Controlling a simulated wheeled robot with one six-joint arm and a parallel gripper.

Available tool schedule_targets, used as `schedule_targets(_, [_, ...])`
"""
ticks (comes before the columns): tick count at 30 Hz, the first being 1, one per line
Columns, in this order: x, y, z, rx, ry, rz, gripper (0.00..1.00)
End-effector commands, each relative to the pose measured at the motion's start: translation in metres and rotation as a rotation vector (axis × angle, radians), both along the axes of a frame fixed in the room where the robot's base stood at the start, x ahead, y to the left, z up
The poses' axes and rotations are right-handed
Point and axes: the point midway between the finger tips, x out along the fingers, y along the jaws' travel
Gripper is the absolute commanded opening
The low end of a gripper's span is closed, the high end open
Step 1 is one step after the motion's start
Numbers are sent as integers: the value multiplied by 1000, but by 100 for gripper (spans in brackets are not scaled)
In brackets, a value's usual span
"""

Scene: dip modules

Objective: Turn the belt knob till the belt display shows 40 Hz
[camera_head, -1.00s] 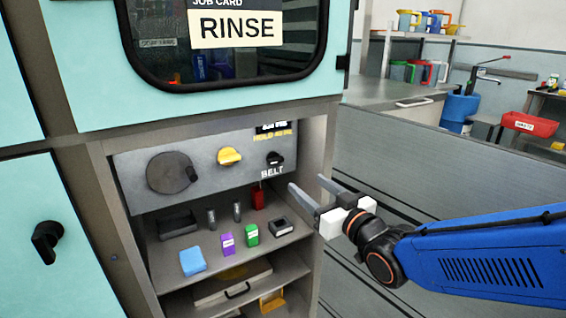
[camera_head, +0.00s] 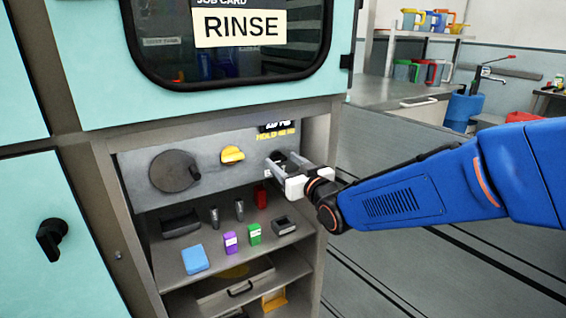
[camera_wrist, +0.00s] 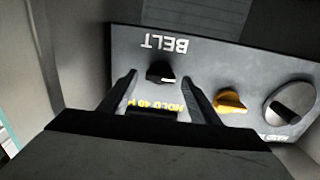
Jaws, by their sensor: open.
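The black belt knob (camera_wrist: 160,71) sits on the grey control panel (camera_wrist: 213,70), close to the white BELT label, in the wrist view. My gripper (camera_wrist: 160,80) is open, with one finger on each side of the knob; I cannot tell whether either finger touches it. In the head view my gripper (camera_head: 280,158) is at the panel and mostly hides the knob. The belt display (camera_head: 275,126) is above it, with yellow HOLD text below; its reading is too small to make out. In the wrist view my gripper partly covers the display and the yellow text.
A yellow knob (camera_head: 232,155) and a large round dark dial (camera_head: 174,171) are left of the belt knob. Below, a shelf holds a blue block (camera_head: 195,259), a purple box (camera_head: 230,242), a green box (camera_head: 254,233) and a red item (camera_head: 260,196). The cabinet's side wall is close on the right.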

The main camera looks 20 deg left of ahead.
Motion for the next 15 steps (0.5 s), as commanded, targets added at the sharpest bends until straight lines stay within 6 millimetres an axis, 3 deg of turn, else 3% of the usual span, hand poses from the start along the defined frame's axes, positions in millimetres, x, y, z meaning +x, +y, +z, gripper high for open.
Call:
schedule_targets(13, [6,7,0,0,0,0,57])
schedule_targets(15, [6,7,0,0,0,0,42])
